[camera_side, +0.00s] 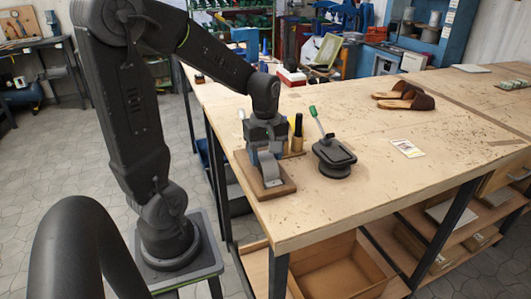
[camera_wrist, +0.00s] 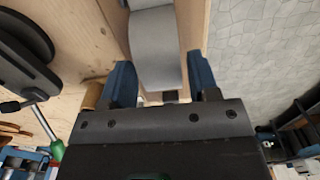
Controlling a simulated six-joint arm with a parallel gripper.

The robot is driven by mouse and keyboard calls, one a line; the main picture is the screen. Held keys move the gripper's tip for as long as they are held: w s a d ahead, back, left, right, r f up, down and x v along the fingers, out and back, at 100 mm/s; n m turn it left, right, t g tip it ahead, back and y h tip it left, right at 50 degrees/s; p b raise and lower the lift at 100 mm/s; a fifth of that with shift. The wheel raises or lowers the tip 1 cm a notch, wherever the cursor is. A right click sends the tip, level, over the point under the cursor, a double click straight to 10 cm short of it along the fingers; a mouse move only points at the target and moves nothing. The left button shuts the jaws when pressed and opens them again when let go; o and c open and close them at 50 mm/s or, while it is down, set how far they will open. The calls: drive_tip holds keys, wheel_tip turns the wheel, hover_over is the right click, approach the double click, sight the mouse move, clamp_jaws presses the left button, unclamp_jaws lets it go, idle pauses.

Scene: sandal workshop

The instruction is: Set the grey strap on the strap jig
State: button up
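The grey strap (camera_wrist: 156,48) is a curved band, seen from close up in the wrist view. In the side view the strap (camera_side: 270,170) arches over the strap jig, a brown wooden board (camera_side: 277,190) at the bench's near left corner. The board also shows in the wrist view (camera_wrist: 193,28). My gripper (camera_side: 262,150) is low over the jig. Its two blue fingers (camera_wrist: 161,80) stand either side of the strap's near end, with what looks like a narrow gap on each side. The strap's underside and its contact with the jig are hidden.
A dark round press with a green-handled lever (camera_side: 334,155) stands just right of the jig. A yellow-and-black tool (camera_side: 297,133) stands behind. A card (camera_side: 407,148) and brown sandals (camera_side: 403,95) lie farther right. The bench's front right is clear.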

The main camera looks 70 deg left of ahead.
sight(266, 156)
drive_tip(key=shift+o, duration=0.9)
wheel_tip(266, 156, up, 12)
drive_tip(key=s+d+f+m+t, duration=0.1)
drive_tip(key=s+d+m+t, duration=0.1)
drive_tip(key=d+m, duration=0.5)
drive_tip(key=s+d+f+m+t, duration=0.1)
drive_tip(key=s+d+m+t, duration=0.2)
drive_tip(key=d+m, duration=0.4)
drive_tip(key=m, duration=0.4)
drive_tip(key=shift+s+d+f+t, duration=0.25)
drive_tip(key=shift+s+t, duration=0.05)
drive_tip(key=shift+s, duration=0.05)
